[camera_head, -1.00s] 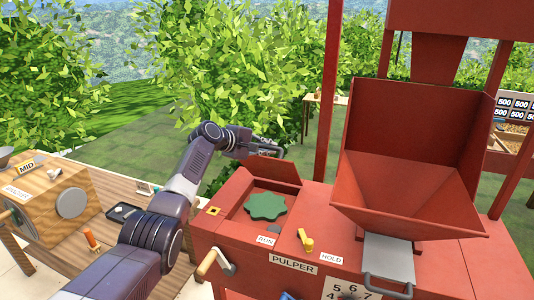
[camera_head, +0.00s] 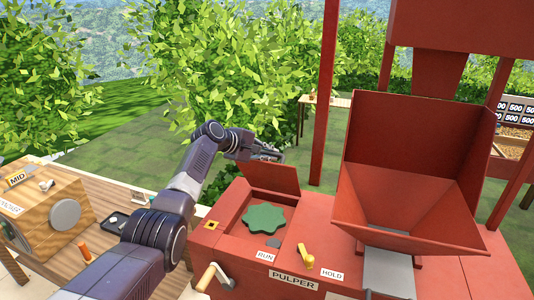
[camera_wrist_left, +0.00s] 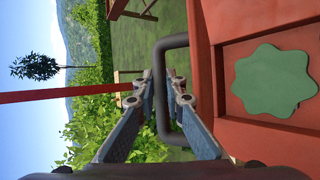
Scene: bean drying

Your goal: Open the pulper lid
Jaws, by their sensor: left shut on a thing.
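The pulper (camera_head: 235,258) is a red box with a "PULPER" label. Its red lid (camera_head: 272,178) stands raised and tilted at the back of the opening, where a green toothed wheel (camera_head: 265,218) shows; the wheel also appears in the left wrist view (camera_wrist_left: 273,82). My left gripper (camera_head: 268,154) is at the lid's top edge, shut on the lid's dark bar handle (camera_wrist_left: 164,95), which passes between the fingers in the left wrist view. The handle is mostly hidden by the gripper in the head view. My right gripper is out of view.
A red hopper (camera_head: 415,185) rises right of the lid, and a red post (camera_head: 323,100) stands behind it. A crank (camera_head: 212,277) and a yellow lever (camera_head: 305,254) are at the pulper's front. A wooden machine (camera_head: 45,215) stands on a slatted table at left.

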